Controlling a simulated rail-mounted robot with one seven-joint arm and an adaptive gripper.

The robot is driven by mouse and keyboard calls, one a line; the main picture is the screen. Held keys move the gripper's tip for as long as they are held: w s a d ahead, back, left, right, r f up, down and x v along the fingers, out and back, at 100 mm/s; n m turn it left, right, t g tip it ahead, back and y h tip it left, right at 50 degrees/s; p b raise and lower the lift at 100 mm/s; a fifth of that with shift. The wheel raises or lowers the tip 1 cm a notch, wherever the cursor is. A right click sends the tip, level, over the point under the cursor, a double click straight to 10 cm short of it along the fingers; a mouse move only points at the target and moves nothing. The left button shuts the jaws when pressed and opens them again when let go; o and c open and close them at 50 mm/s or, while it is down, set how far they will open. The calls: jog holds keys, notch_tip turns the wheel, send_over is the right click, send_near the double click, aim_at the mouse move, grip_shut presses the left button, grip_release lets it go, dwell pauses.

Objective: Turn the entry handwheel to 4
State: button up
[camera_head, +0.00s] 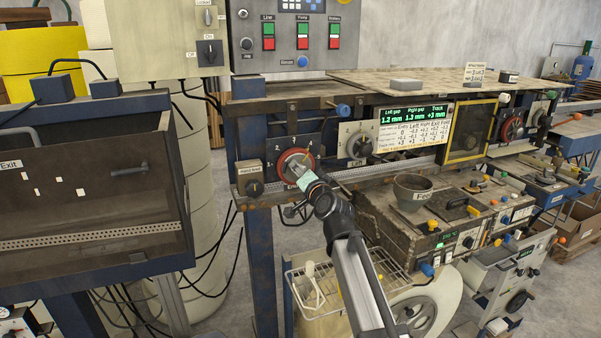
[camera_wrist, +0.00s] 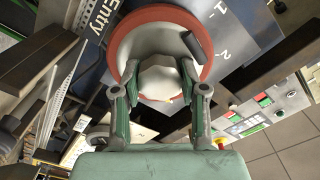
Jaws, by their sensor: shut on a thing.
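The entry handwheel (camera_head: 283,157) has a red rim and a grey centre, mounted on a dark panel on the left of the machine. In the wrist view the handwheel (camera_wrist: 122,38) fills the top middle, with the label "Entry" (camera_wrist: 96,22) at its left. My gripper (camera_head: 304,179) is at the wheel's front. In the wrist view its green fingers (camera_wrist: 160,78) are shut on the wheel's pale faceted hub. The wheel's pointer cannot be made out.
A second grey dial (camera_head: 357,139) and the gap display (camera_head: 412,117) lie to the right. A small dark switch box (camera_head: 251,180) is at the lower left of the wheel. A bowl (camera_head: 413,190) stands on the machine below. An open cabinet (camera_head: 90,190) is at left.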

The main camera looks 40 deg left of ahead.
jog(key=shift+w+r, duration=0.1)
jog(key=shift+r, duration=0.05)
jog(key=o, duration=1.1)
jog(key=shift+a, duration=0.1)
jog(key=shift+o, duration=0.2)
jog(key=v, duration=1.2)
